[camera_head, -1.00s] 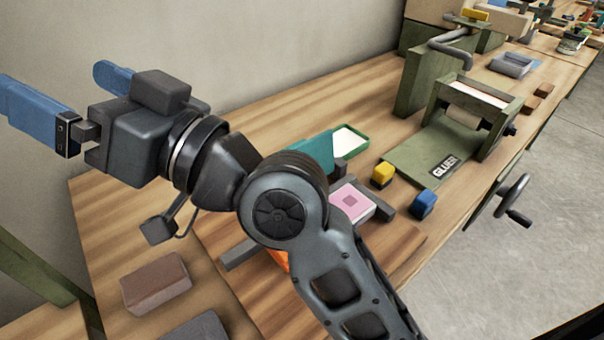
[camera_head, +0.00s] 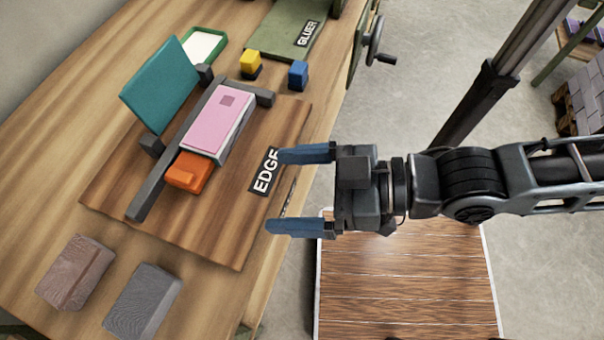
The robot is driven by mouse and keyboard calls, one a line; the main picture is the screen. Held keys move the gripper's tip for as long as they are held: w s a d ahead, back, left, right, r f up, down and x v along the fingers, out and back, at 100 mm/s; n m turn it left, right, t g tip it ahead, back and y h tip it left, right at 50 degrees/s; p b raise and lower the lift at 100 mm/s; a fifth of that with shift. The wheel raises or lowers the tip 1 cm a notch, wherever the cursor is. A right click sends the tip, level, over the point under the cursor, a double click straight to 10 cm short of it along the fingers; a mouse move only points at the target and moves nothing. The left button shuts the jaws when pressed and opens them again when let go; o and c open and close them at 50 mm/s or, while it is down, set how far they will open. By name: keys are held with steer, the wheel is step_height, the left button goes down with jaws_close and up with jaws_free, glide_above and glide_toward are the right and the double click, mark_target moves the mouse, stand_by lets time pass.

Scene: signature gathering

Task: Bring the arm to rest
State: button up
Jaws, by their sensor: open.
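My gripper (camera_head: 300,189) has two blue fingers, spread apart with nothing between them. It points left, over the front edge of the wooden workbench (camera_head: 80,200), close to the board's label "EDGE" (camera_head: 265,170). My arm (camera_head: 465,185) reaches in from the right side of the view, above the floor.
On the board (camera_head: 225,235) are a pink block (camera_head: 220,122), an orange piece (camera_head: 188,172), a dark bar (camera_head: 150,190) and a teal panel (camera_head: 160,85). A brown block (camera_head: 75,272) and grey block (camera_head: 142,300) lie at lower left. A crank wheel (camera_head: 375,40) juts from the bench.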

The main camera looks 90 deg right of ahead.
steer(key=shift+s+d+n, duration=0.25)
steer(key=shift+s, duration=0.35)
steer(key=shift+s+d+n, duration=0.2)
steer(key=shift+s+n, duration=0.05)
steer(key=shift+s, duration=0.3)
